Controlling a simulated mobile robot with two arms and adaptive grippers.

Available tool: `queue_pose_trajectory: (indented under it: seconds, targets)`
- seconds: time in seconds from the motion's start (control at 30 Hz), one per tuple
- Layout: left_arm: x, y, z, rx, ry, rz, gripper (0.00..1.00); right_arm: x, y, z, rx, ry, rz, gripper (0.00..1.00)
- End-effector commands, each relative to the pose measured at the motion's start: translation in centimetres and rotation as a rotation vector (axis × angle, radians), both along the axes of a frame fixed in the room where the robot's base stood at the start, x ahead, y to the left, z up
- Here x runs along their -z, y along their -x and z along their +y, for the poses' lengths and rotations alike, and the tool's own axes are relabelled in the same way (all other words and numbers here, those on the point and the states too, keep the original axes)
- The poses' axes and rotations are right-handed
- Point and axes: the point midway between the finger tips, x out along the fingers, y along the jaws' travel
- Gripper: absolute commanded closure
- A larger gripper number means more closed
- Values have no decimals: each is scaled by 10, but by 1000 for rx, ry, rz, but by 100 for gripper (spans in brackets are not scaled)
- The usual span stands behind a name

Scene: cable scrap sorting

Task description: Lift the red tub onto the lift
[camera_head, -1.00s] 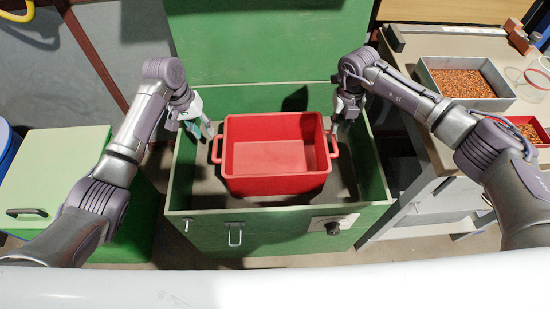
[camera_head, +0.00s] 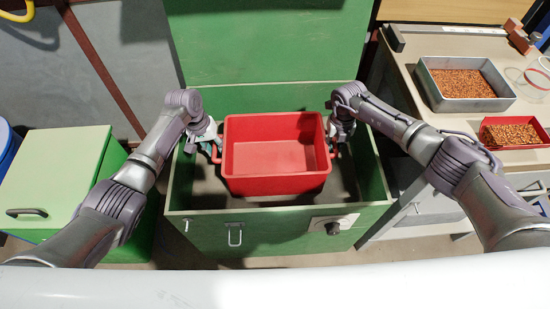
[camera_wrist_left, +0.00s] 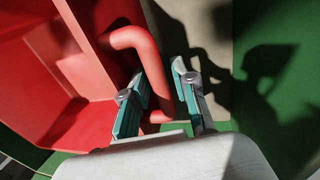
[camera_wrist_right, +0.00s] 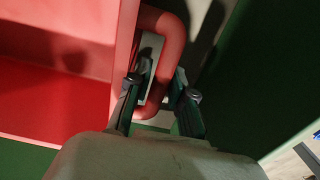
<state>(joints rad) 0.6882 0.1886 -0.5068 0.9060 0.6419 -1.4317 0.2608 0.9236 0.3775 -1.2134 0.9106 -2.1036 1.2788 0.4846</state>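The red tub (camera_head: 275,183) sits upright and looks empty inside the open green chest (camera_head: 270,242), with one handle on each side. My left gripper (camera_head: 213,148) is at its left handle. In the left wrist view that handle (camera_wrist_left: 150,65) passes between the two fingers of the gripper (camera_wrist_left: 160,95), which stand apart. My right gripper (camera_head: 334,146) is at the right handle. In the right wrist view this handle (camera_wrist_right: 170,50) lies between the parted fingers (camera_wrist_right: 157,95). Neither gripper visibly clamps its handle. I cannot tell which thing is the lift.
The chest's green lid (camera_head: 270,45) stands raised behind the tub. A workbench (camera_head: 425,125) at right holds a grey tray (camera_head: 465,105) and a small red tray (camera_head: 488,138), both with copper-coloured bits. A closed green box (camera_head: 60,175) stands at left.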

Motion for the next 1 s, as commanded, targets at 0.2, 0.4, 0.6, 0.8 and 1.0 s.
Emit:
queue_pose_trajectory:
  seconds: [0.2, 0.4, 0.6, 0.8, 1.0]
  targets:
    - [0, 0, 0, 0, 0, 0, 100, 0, 0, 0, 0, 0, 0, 100]
    - [0, 0, 0, 0, 0, 0, 100, 0, 0, 0, 0, 0, 0, 100]
    - [-2, -1, 0, 0, 1, -2, 100, -2, -1, 0, 0, -1, -2, 100]
    - [-6, -1, 0, 0, 1, -2, 100, -6, -1, 0, 0, -1, -2, 100]
    - [-22, -1, 0, 0, 1, -2, 100, -21, -1, 0, 0, -1, -2, 100]
